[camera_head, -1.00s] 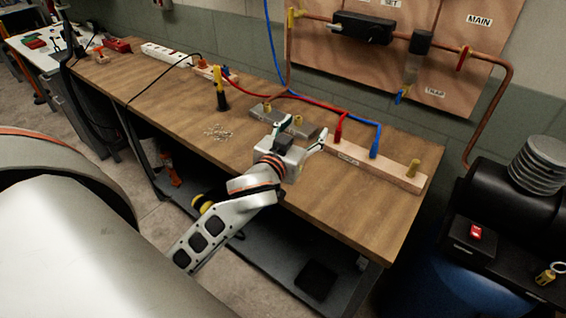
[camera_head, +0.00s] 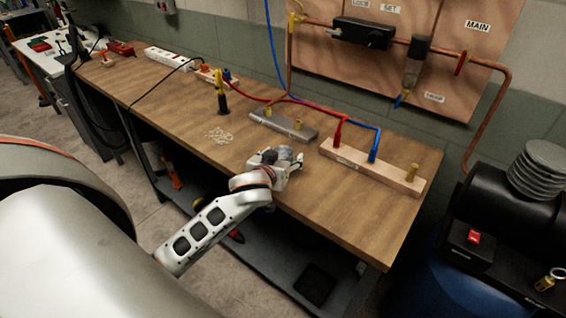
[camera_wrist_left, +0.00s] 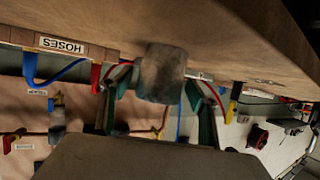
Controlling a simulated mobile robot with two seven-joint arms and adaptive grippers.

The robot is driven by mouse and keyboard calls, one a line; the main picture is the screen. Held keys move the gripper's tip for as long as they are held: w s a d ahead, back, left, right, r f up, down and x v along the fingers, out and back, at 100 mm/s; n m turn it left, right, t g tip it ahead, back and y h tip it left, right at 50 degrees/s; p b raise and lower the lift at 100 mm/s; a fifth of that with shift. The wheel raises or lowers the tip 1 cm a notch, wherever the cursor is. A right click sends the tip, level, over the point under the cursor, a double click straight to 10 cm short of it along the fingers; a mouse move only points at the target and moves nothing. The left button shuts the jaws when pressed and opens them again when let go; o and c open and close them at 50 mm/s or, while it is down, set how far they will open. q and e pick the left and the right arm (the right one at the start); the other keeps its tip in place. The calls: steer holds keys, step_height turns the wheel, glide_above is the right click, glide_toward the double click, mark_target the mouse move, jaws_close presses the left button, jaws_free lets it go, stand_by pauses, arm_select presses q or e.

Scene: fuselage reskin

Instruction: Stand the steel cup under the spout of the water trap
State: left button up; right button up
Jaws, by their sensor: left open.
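The water trap (camera_head: 410,82) hangs from the copper pipe on the wall board, with a blue piece (camera_head: 402,99) at its lower end. It also shows upside down in the left wrist view (camera_wrist_left: 57,115). My left gripper (camera_head: 284,160) is open, low over the front edge of the bench. In the left wrist view a blurred grey cylinder, which looks like the steel cup (camera_wrist_left: 162,72), lies between its two spread fingers (camera_wrist_left: 158,95). I cannot tell whether they touch it. In the head view the grey cup (camera_head: 288,153) is partly hidden by the gripper. My right gripper is out of view.
A wooden hose rack (camera_head: 370,165) with red and blue hose ends stands right of the gripper. A grey metal block (camera_head: 283,125) with brass fittings lies behind it. A small pale heap (camera_head: 219,135) and a yellow-black tool (camera_head: 221,98) are left. The bench front right is clear.

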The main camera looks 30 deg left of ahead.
arm_select(q)
steer(key=c, duration=1.3)
steer(key=shift+r, duration=0.1)
